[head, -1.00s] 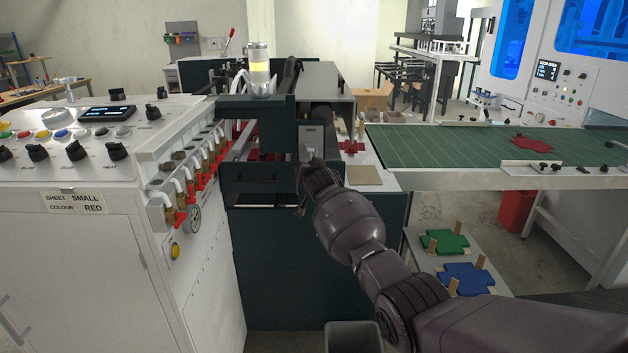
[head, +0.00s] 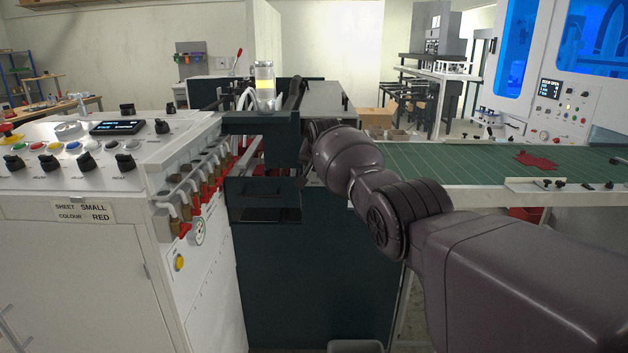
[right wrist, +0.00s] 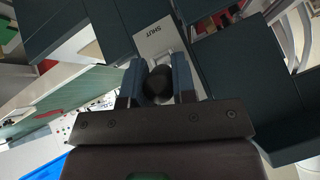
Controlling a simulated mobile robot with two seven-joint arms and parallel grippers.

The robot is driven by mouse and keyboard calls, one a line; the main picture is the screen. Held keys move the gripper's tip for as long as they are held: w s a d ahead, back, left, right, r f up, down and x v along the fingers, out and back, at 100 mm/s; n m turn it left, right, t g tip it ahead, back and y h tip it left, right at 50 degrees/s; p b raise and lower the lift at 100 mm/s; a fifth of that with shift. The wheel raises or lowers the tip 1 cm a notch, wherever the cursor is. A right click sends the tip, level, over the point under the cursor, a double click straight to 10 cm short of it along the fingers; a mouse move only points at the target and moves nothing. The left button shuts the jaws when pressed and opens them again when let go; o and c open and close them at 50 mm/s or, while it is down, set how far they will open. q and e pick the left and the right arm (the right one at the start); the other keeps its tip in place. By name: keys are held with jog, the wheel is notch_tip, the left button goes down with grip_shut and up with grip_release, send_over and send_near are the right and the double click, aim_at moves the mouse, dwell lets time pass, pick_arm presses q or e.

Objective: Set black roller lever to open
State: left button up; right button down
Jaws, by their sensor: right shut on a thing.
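The black roller lever (right wrist: 158,86) shows in the right wrist view as a dark rounded knob in front of a pale plate (right wrist: 160,42) marked SHUT. My right gripper (right wrist: 159,72) has one finger on each side of the knob and is shut on it. The rest of the lever is hidden behind the knob and fingers. In the head view my right arm reaches to the dark machine (head: 315,260), and its wrist hides the lever, the plate and the fingertips. My left gripper is in neither view now.
A white control cabinet (head: 75,260) with knobs and buttons stands at the left. A row of brass fittings with red handles (head: 200,185) runs beside the dark machine. A green conveyor bed (head: 440,165) carrying a red sheet (head: 535,160) lies to the right.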

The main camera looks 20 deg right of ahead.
jog(key=b, duration=0.1)
jog(key=g+b, duration=0.1)
jog(key=shift+w+d+r+g+b, duration=0.1)
jog(key=shift+w+r+g+b, duration=0.2)
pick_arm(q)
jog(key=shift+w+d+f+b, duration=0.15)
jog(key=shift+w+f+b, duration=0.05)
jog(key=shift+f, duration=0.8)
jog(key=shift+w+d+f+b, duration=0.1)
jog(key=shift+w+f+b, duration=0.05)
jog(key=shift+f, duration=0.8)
pick_arm(e)
jog(key=shift+r+y, duration=0.3)
jog(key=shift+r, duration=0.2)
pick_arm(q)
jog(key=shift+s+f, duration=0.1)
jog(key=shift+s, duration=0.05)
pick_arm(e)
jog(key=c, duration=0.9)
grip_release()
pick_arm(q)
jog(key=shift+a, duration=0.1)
